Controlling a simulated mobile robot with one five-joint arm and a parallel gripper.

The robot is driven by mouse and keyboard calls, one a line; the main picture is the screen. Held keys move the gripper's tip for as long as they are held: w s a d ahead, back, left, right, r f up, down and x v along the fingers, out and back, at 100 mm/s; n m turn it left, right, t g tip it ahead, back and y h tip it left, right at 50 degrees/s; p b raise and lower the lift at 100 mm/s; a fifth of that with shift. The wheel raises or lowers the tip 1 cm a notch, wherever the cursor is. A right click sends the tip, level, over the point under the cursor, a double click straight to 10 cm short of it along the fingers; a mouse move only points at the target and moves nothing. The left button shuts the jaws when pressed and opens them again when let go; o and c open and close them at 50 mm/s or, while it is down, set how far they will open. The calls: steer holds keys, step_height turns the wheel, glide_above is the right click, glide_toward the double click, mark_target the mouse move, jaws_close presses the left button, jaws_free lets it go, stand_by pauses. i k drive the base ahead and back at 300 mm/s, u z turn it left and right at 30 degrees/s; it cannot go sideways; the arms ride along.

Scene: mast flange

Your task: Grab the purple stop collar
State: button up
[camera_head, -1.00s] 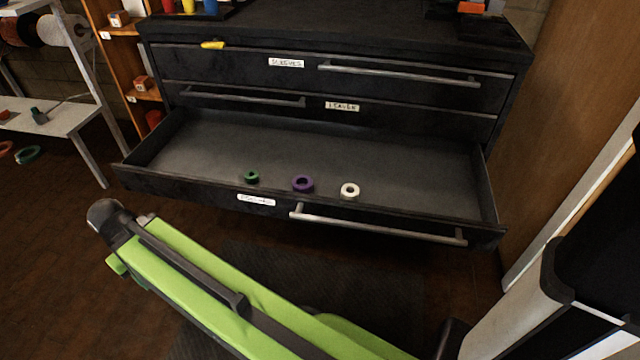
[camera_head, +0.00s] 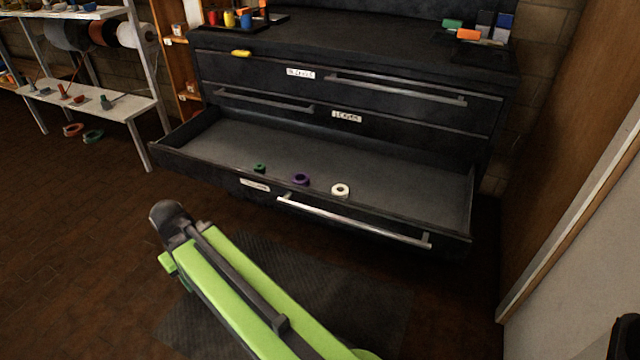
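The purple stop collar (camera_head: 301,179) is a small ring lying in the open bottom drawer (camera_head: 385,172) of a black cabinet, close to the drawer's front wall. My gripper's fingers cannot be made out.
The drawer front has a long silver handle (camera_head: 350,222) and a white label. A yellow object (camera_head: 241,53) sits at the top drawer's edge. A white shelf rack (camera_head: 100,108) stands left, and a wooden panel (camera_head: 570,160) right. Dark floor lies open at left.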

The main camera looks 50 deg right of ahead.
mark_target(301, 175)
steer(key=u, duration=0.15)
steer(key=i, duration=0.9)
steer(key=z, duration=0.1)
